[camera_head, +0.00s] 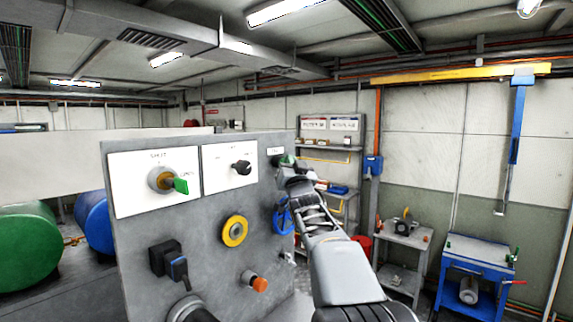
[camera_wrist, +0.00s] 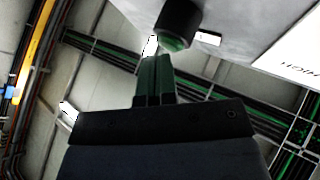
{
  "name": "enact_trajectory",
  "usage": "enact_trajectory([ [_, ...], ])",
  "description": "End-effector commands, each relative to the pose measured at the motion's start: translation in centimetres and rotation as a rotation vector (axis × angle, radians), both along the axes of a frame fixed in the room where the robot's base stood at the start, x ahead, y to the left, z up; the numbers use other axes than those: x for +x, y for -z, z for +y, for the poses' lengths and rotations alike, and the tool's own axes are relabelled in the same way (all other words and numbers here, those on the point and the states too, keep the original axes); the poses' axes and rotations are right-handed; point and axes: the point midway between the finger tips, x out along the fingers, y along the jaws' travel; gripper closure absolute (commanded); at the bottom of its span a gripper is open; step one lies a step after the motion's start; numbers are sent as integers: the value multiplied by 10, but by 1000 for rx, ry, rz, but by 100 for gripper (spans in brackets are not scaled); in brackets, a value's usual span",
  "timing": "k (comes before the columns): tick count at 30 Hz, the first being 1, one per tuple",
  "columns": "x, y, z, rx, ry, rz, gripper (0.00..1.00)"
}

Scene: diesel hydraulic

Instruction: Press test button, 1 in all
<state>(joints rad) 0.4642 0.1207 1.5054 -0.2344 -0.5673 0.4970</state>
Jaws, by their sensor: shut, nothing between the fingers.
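A round button with a green face in a black housing (camera_wrist: 176,28) sticks out from the grey panel in the wrist view. My gripper (camera_wrist: 154,60) is shut and empty, with its fingertips close to the green face. I cannot tell whether they touch it. In the head view, my arm reaches to the upper right part of the grey control panel (camera_head: 205,275), where a small green part shows beside a small white label (camera_head: 275,151). My wrist hides much of that spot, and the label is too small to read.
The panel also carries a green-handled switch (camera_head: 181,186), a black knob (camera_head: 241,168), a yellow ring (camera_head: 235,231), an orange-red button (camera_head: 259,284) and a black connector (camera_head: 165,258). A shelf (camera_head: 330,145) and a blue workbench (camera_head: 478,262) stand behind to the right.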

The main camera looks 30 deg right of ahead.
Motion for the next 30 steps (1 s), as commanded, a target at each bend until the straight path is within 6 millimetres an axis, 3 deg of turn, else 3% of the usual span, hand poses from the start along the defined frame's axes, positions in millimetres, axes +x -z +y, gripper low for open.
enact_trajectory([
  [22,4,0,4,4,-9,-5,100],
  [30,-3,1,1,3,-7,-5,100],
])
